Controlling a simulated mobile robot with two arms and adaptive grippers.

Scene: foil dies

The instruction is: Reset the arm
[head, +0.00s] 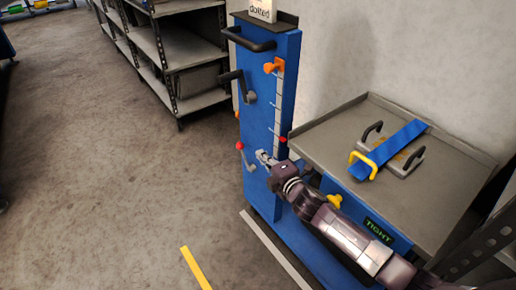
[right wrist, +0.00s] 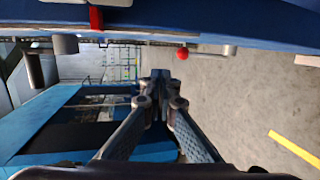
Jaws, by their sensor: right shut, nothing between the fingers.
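My right arm comes in from the lower right of the head view. Its gripper (head: 264,157) is in front of the lower part of a blue upright column (head: 259,112). In the right wrist view the two fingers (right wrist: 160,82) meet at their tips, shut and empty. A lever with a red ball knob (head: 239,146) is on the column, just left of the gripper. The red knob also shows in the right wrist view (right wrist: 183,53), above and right of the fingertips and apart from them. My left gripper is not in view.
The column has a scale with an orange pointer (head: 274,66), a grey crank (head: 236,82) and a dark top handle (head: 248,39). A grey bench top (head: 455,168) with a blue-strapped fixture stands at right. Grey shelves (head: 190,55) stand behind; the floor at left is clear.

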